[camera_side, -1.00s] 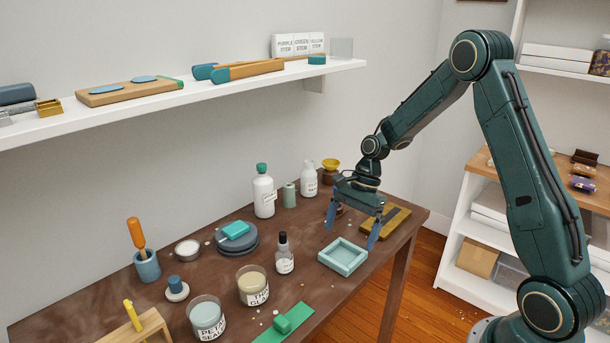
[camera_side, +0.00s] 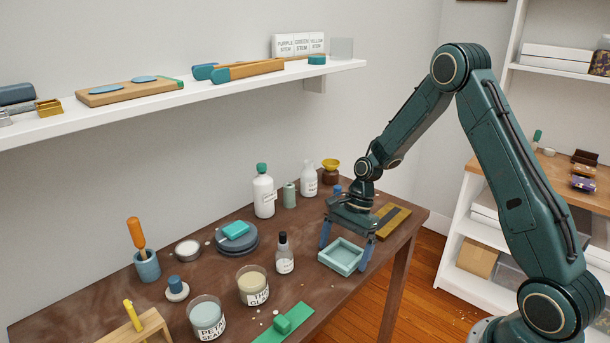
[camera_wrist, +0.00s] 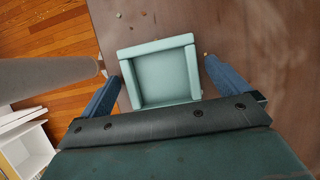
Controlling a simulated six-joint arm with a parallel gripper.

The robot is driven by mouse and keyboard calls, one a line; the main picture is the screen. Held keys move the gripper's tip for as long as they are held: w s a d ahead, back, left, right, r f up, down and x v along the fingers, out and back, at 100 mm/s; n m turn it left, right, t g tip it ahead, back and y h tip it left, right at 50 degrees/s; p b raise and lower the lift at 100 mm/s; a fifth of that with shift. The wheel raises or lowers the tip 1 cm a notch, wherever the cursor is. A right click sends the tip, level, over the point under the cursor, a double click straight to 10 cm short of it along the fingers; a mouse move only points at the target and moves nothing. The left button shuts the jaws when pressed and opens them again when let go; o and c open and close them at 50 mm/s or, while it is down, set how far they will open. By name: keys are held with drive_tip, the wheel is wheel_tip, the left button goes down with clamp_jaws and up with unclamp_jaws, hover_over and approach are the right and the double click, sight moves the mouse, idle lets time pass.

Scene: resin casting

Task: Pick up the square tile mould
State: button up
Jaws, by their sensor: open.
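The square tile mould (camera_side: 342,256) is a pale teal, shallow square tray lying flat on the brown table near its right end. My gripper (camera_side: 343,257) is open above the mould, with one blue finger to the left of it and one to the right. In the wrist view the mould (camera_wrist: 162,74) lies between the two blue fingers of my gripper (camera_wrist: 168,84), ahead of the palm. A gap shows between each finger and the mould. How far the fingertips are above the table is hard to tell.
A dropper bottle (camera_side: 284,256) stands left of the mould, and a labelled jar (camera_side: 252,286) stands farther left. A wooden block (camera_side: 393,222) lies behind on the right. White bottles (camera_side: 264,194) stand at the back. The table's front edge is close to the mould.

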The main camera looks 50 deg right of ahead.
sight(343, 257)
drive_tip(key=c, duration=0.9)
drive_tip(key=shift+r, duration=0.2)
wheel_tip(343, 257, up, 20)
drive_tip(key=shift+f, duration=0.15)
idle(0.6)
